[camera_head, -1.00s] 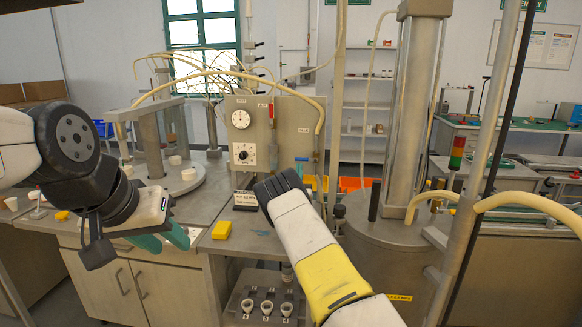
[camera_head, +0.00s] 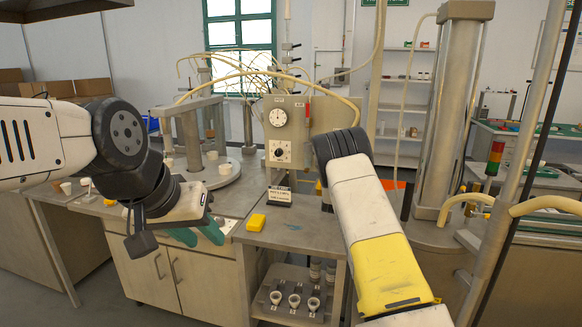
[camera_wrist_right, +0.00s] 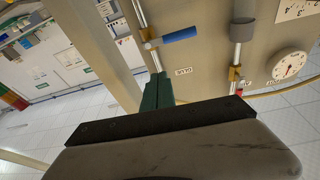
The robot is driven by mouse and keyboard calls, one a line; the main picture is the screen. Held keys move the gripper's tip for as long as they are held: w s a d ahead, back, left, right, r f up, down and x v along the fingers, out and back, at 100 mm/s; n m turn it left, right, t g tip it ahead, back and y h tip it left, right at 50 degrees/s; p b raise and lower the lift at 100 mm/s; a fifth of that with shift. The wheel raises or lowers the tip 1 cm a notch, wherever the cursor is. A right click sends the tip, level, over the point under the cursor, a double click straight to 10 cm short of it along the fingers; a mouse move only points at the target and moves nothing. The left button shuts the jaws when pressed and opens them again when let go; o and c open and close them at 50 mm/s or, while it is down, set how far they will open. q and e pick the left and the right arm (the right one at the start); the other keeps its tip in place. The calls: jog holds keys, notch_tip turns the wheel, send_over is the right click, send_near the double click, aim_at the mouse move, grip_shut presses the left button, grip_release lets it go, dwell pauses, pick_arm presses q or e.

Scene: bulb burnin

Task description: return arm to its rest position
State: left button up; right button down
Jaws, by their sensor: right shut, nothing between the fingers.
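My left arm comes in from the left of the head view, and its gripper (camera_head: 198,236) points down over the bench with two teal fingers apart and nothing seen between them. My right arm (camera_head: 375,240), white and yellow with a black joint, reaches forward in the head view; its gripper is hidden there behind the arm. In the right wrist view my right gripper (camera_wrist_right: 157,80) has its teal fingers together, empty, in front of the beige panel (camera_wrist_right: 205,75). A blue-handled valve (camera_wrist_right: 180,35) is close beyond the fingertips in that picture.
The control panel with a gauge (camera_head: 278,118) stands behind my right arm. A metal column (camera_head: 452,110) and slanted pole stand at right.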

jog(key=s+r+g+y, duration=0.3)
jog(key=s+r+g, duration=0.1)
jog(key=s+r, duration=0.4)
jog(key=s+a+r+n+g+y, duration=0.1)
jog(key=s+a+r+g+y, duration=0.1)
jog(key=s, duration=0.6)
jog(key=s+a+r+g+y, duration=0.1)
jog(key=s+a+r+y, duration=0.15)
jog(key=s, duration=0.45)
jog(key=s+a+f+n+g, duration=0.1)
jog(key=s+g, duration=0.1)
jog(key=s, duration=0.9)
jog(key=s+a+f+n+g+y, duration=0.1)
jog(key=s+a+f+g, duration=0.1)
jog(key=s, duration=1)
jog(key=s+a+f+n+g, duration=0.1)
jog(key=s+f+n+g, duration=0.1)
jog(key=s, duration=0.9)
jog(key=shift+s+a, duration=0.15)
jog(key=shift+s, duration=0.2)
jog(key=shift+r+y, duration=0.1)
jog(key=shift+y, duration=0.15)
